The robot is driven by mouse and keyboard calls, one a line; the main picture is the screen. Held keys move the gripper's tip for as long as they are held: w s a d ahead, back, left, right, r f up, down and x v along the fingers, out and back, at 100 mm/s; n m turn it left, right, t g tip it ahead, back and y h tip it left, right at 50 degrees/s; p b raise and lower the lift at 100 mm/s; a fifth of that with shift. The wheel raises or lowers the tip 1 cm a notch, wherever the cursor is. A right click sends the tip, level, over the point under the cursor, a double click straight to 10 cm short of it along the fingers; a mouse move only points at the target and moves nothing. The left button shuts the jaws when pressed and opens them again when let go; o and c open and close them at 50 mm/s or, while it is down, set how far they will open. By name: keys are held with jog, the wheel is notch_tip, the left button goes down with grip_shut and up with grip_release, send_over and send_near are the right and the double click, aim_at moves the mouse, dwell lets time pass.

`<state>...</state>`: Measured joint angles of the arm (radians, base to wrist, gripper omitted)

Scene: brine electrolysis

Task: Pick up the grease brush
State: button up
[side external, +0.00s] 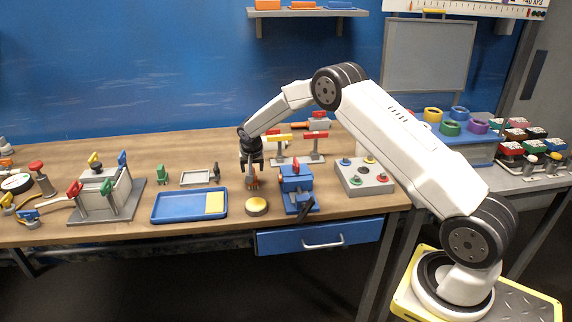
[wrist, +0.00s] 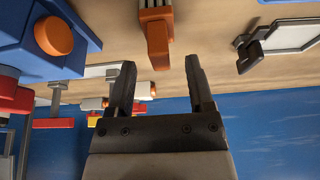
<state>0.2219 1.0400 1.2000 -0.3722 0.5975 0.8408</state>
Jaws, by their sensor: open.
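An orange-handled piece with a ridged grey-white end, which looks like the grease brush (wrist: 158,38), is at the top of the wrist view. It lies just beyond my fingertips, in line with the gap between them. In the side view the brush (side external: 253,184) is a small orange-brown shape on the bench directly under my gripper (side external: 251,168). My gripper (wrist: 160,72) is open and points down. No brush part shows between the fingers, and I cannot tell the exact height gap.
A blue tray (side external: 176,217) and a grey frame (side external: 196,178) are left. Red- and yellow-topped stands (side external: 314,146) are behind right.

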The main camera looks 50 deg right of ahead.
jog(key=shift+x, duration=1.15)
grip_shut()
